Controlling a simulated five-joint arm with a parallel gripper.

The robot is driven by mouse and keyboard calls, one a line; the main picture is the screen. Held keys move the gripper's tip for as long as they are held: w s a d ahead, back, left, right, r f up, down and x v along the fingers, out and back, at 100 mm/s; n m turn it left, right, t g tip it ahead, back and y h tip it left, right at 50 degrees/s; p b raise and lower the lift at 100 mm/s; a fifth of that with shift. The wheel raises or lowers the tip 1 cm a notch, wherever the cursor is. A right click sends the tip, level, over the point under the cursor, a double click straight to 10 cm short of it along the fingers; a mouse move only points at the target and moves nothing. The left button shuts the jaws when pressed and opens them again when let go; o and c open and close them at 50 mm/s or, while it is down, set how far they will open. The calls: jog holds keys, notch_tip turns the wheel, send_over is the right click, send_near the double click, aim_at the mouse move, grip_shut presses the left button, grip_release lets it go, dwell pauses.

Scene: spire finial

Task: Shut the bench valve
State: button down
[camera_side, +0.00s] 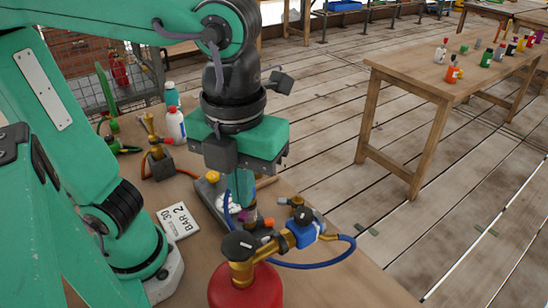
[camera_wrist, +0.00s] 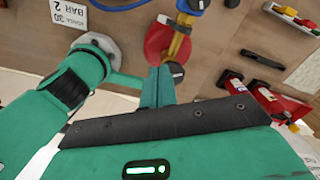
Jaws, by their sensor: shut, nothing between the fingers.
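A brass valve assembly sits on top of a red cylinder (camera_side: 248,288), with a black knob (camera_side: 238,245) on it. A blue body (camera_side: 303,233) with another dark knob (camera_side: 304,214) joins it on the right. I cannot tell which part is the bench valve. The cylinder also shows in the wrist view (camera_wrist: 155,42), with brass parts (camera_wrist: 181,42) and a dark knob (camera_wrist: 175,70) beside my fingertips. My gripper (camera_side: 244,204) points down behind the valve assembly, shut and empty. Its teal fingers show in the wrist view (camera_wrist: 158,75). Whether they touch the knob is unclear.
A blue hose (camera_side: 330,262) loops around the valve's right side. A white card (camera_side: 178,222) lies on the bench to the left. A brass fitting on a block (camera_side: 158,165) and a white bottle (camera_side: 176,124) stand behind. A second table (camera_side: 410,75) is farther off.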

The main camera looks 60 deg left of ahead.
jog(key=shift+f, duration=2.4)
jog(key=shift+s+d, duration=0.15)
jog(key=shift+d, duration=0.05)
jog(key=shift+w+d, duration=0.5)
jog(key=shift+d, duration=0.3)
jog(key=shift+w+a, duration=0.1)
jog(key=shift+w, duration=0.3)
jog(key=shift+r, duration=0.1)
jog(key=shift+r, duration=2.9)
jog(key=shift+s+a+r, duration=0.45)
jog(key=shift+a+r, duration=0.05)
jog(key=shift+a, duration=0.05)
